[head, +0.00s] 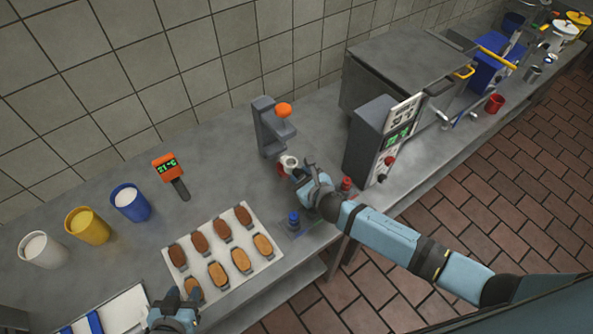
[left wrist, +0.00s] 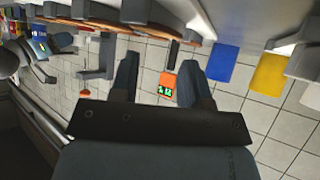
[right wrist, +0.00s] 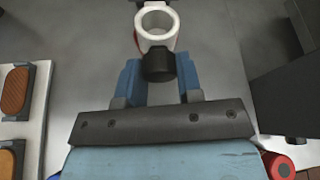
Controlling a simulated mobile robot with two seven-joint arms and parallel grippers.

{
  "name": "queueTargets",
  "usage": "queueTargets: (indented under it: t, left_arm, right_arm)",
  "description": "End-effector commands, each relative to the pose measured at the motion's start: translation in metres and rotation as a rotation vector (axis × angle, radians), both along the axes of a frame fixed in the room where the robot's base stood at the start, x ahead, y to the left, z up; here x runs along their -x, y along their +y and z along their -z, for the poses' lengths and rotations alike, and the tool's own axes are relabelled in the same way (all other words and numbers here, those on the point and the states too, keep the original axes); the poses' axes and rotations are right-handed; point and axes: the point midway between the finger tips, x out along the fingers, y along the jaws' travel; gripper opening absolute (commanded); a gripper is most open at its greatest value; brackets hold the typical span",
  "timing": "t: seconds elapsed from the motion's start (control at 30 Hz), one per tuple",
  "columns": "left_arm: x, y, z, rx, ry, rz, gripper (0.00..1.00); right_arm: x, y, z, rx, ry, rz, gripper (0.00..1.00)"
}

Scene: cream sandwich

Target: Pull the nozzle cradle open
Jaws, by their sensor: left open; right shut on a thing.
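The nozzle cradle (head: 289,162) is a white ring with some red on its side, at the foot of a grey stand with an orange knob (head: 284,110). In the right wrist view the white ring (right wrist: 157,24) faces up, with a black handle (right wrist: 159,66) towards me. My right gripper (head: 298,175) is shut on that black handle; its blue fingers (right wrist: 160,85) stand on either side of it. How far the cradle is out from the stand is hard to tell. My left gripper (head: 181,296) is open and empty by the front edge of the biscuit tray.
A white tray (head: 222,237) holds several brown and tan biscuits. White, yellow (head: 88,226) and blue (head: 130,203) cups and an orange thermometer (head: 168,169) stand left. A grey machine with a display (head: 380,140) stands right of my right gripper. A blue-topped item (head: 293,219) stands near the front edge.

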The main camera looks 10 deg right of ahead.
Motion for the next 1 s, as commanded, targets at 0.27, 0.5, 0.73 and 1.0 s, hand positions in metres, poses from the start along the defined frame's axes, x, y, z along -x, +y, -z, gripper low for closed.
queueTargets:
  t: [0.27,0.5,0.73,1.0]
  left_arm:
    - [0.000,-0.001,-0.001,0.001,-0.001,0.001,0.43]
    - [-0.002,-0.001,-0.002,0.001,-0.006,0.001,0.43]
    - [-0.003,0.000,-0.002,0.000,-0.007,0.001,0.43]
    - [-0.004,0.000,-0.001,-0.009,-0.018,0.012,0.43]
  right_arm:
    - [0.001,-0.001,0.000,0.000,0.001,0.001,0.38]
    - [0.001,-0.001,0.000,-0.001,0.000,0.001,0.59]
    - [0.006,-0.003,-0.001,0.001,-0.001,0.001,0.59]
    - [0.052,-0.017,-0.019,0.002,0.001,-0.002,0.59]
